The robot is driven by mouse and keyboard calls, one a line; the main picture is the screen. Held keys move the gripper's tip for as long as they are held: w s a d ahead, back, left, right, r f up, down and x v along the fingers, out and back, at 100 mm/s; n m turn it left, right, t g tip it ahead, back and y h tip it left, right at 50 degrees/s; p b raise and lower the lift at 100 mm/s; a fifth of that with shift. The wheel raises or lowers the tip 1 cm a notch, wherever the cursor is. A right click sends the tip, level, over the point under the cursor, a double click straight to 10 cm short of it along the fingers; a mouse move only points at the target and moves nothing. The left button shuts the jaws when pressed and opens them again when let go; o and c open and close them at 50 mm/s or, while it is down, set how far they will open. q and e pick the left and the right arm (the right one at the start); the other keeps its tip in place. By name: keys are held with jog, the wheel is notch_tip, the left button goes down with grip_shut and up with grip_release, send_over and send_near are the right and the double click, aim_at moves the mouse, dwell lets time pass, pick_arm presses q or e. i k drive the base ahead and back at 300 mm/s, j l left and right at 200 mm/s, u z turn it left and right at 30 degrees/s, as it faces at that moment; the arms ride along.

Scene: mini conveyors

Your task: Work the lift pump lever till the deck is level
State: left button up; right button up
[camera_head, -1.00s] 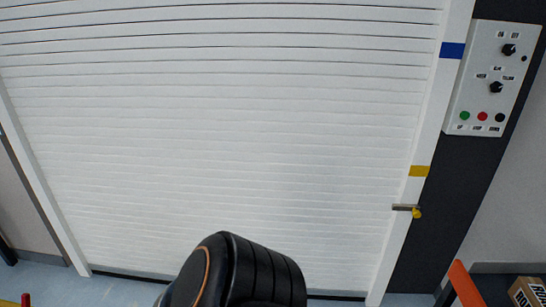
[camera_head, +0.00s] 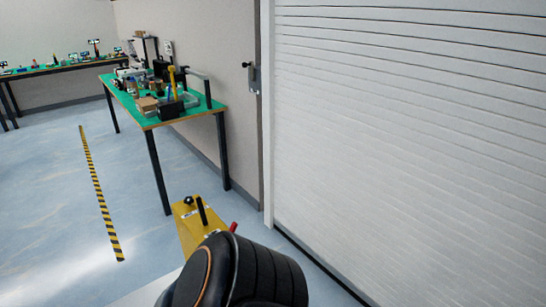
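A yellow piece of equipment (camera_head: 190,230) stands low on the floor, left of the shutter. It has a black upright post (camera_head: 201,211) and a small red part (camera_head: 233,227) beside it. It may be the lift, but my own black arm link hides its near part. I cannot tell which part is the pump lever, nor whether the deck is level. Neither of my grippers is in view.
A white roller shutter (camera_head: 400,130) fills the right side. A green-topped bench (camera_head: 150,121) with tools stands against the wall. Another bench (camera_head: 65,66) stands at the far left. Yellow-black tape (camera_head: 97,190) marks the open blue floor (camera_head: 50,210).

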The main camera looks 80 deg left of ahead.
aim_at(201, 210)
jog(key=u, duration=3)
